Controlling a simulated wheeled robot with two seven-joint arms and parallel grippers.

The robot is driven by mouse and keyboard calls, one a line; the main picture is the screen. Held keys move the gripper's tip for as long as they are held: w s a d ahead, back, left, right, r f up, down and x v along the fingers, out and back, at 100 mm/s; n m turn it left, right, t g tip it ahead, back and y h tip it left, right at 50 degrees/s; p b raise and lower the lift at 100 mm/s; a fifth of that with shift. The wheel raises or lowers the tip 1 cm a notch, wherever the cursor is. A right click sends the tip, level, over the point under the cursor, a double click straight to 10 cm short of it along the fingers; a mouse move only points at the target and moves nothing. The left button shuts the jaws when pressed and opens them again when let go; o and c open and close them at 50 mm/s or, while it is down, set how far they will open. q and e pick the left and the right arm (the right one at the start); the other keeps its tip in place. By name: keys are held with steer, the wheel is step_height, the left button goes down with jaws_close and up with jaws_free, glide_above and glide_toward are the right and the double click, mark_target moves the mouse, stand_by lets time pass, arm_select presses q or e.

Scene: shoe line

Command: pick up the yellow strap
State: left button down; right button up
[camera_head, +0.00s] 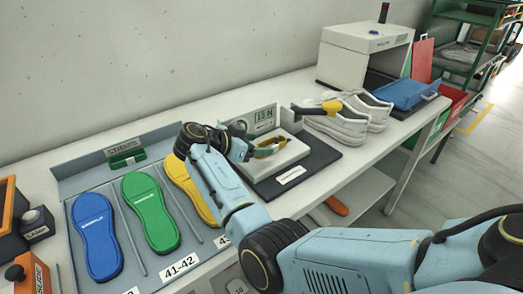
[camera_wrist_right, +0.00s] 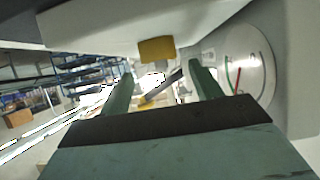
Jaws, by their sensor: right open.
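A yellow block (camera_wrist_right: 157,49) shows above the fingers under a white surface. My left gripper is in neither view.
Blue (camera_head: 96,235), green (camera_head: 150,210) and yellow (camera_head: 181,176) sole shapes lie in a grey tray left of my right arm. White shoes (camera_head: 345,125) and a yellow-headed part (camera_head: 331,106) stand right of the stand. A blue tray (camera_head: 403,94) is farther right.

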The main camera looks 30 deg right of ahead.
steer(key=x, duration=0.4)
steer(key=shift+w+d+f, duration=0.15)
steer(key=shift+f, duration=0.05)
steer(key=c, duration=1.1)
